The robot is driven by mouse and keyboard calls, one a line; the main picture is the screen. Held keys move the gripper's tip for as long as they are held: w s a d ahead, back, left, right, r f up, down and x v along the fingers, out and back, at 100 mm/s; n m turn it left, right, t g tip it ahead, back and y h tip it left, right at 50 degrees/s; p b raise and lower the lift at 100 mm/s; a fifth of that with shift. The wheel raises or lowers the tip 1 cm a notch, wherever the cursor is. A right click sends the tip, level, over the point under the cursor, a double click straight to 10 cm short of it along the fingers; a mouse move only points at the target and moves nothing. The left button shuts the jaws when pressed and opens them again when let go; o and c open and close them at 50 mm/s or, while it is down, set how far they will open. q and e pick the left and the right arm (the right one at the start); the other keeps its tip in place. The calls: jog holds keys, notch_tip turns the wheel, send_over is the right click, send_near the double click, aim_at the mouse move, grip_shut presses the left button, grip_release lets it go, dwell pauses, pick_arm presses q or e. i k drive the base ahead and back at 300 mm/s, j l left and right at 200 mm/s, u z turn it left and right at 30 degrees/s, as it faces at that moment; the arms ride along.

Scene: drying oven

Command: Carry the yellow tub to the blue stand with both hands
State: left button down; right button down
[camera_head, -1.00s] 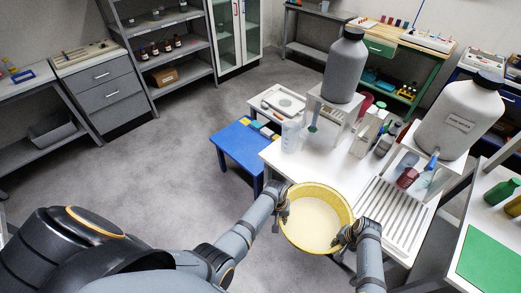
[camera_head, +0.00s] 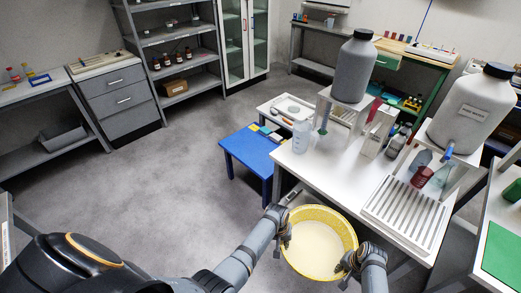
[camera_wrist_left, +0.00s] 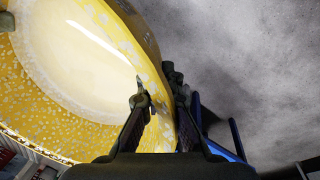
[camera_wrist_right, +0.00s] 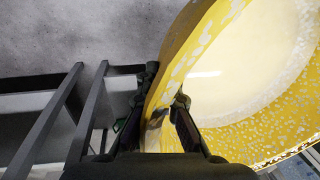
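The yellow tub (camera_head: 350,234) is round, speckled and pale inside, and is held upright between my two arms in the head view. My left gripper (camera_head: 283,229) is shut on its left rim; in the left wrist view the fingers (camera_wrist_left: 162,98) straddle the tub wall (camera_wrist_left: 135,25). My right gripper (camera_head: 350,262) is shut on its right rim; in the right wrist view the fingers (camera_wrist_right: 165,88) clasp the wall (camera_wrist_right: 185,45). The low blue stand (camera_head: 243,152) is beyond the tub to the upper left, its front top bare, small coloured blocks along its far right edge.
The white bench (camera_head: 318,168) stands just beyond the tub, bearing large bottles (camera_head: 354,68) and a slotted rack (camera_head: 405,214). A small white table with a tray (camera_head: 288,108) is behind the blue stand. The floor (camera_head: 150,180) left of the stand is clear.

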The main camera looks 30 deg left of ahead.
aim_at(253, 148)
jog(key=u, duration=1.05)
jog(key=i+u, duration=0.5)
jog(key=i, duration=0.45)
jog(key=i+j, duration=0.1)
jog(key=i, duration=1.55)
jog(key=i+z, duration=0.2)
jog(key=z, duration=0.15)
jog(key=i+z, duration=0.3)
jog(key=k+z, duration=0.1)
jog(key=z, duration=0.8)
